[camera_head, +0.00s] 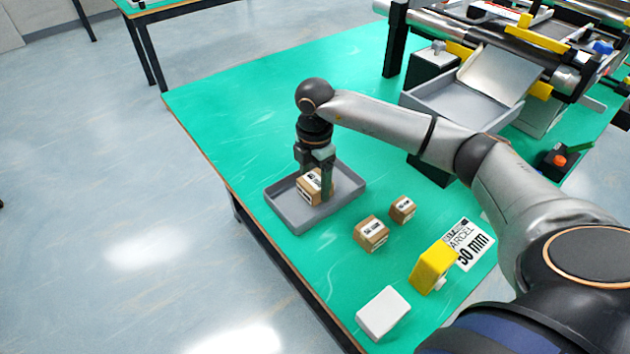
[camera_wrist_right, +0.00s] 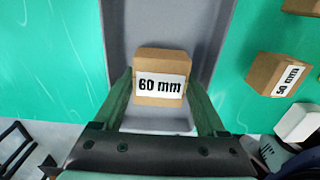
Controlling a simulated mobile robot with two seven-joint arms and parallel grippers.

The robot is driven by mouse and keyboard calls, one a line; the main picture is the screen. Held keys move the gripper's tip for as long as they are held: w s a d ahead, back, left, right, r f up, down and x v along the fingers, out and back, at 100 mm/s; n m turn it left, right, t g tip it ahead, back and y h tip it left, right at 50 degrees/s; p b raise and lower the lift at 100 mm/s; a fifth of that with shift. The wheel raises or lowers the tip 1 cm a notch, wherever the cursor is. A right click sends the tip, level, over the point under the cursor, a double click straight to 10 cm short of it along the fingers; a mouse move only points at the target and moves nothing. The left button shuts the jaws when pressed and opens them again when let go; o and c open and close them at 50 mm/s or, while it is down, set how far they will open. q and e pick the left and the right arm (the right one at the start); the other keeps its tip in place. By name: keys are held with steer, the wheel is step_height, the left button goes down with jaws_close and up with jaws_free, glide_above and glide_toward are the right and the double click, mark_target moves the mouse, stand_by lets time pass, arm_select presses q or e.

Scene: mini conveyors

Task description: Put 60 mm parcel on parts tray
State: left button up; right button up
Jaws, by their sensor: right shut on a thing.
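The 60 mm parcel (camera_head: 308,191) is a brown cardboard cube with a white label. In the right wrist view its label (camera_wrist_right: 160,86) reads "60 mm". My right gripper (camera_head: 317,170) points down and is shut on the parcel, with one green finger on each side. The parts tray (camera_head: 346,190) is a shallow grey tray near the table's left edge. The parcel is inside the tray's outline, low down; I cannot tell whether it touches the floor. The tray's grey floor also shows in the right wrist view (camera_wrist_right: 160,22). My left gripper is not in view.
Two smaller parcels, one nearer (camera_head: 371,234) and one farther (camera_head: 403,209), stand right of the tray. A white block (camera_head: 383,313), a yellow block (camera_head: 432,268) and a parcel sign (camera_head: 470,244) lie nearer. Conveyors (camera_head: 500,80) fill the back right. The green table (camera_head: 270,110) is clear behind the tray.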

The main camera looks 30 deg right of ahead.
mark_target(315, 181)
steer(key=shift+f, duration=0.2)
steer(key=shift+f, duration=0.1)
steer(key=o, duration=1.4)
step_height(315, 181, up, 12)
steer(key=shift+r, duration=0.15)
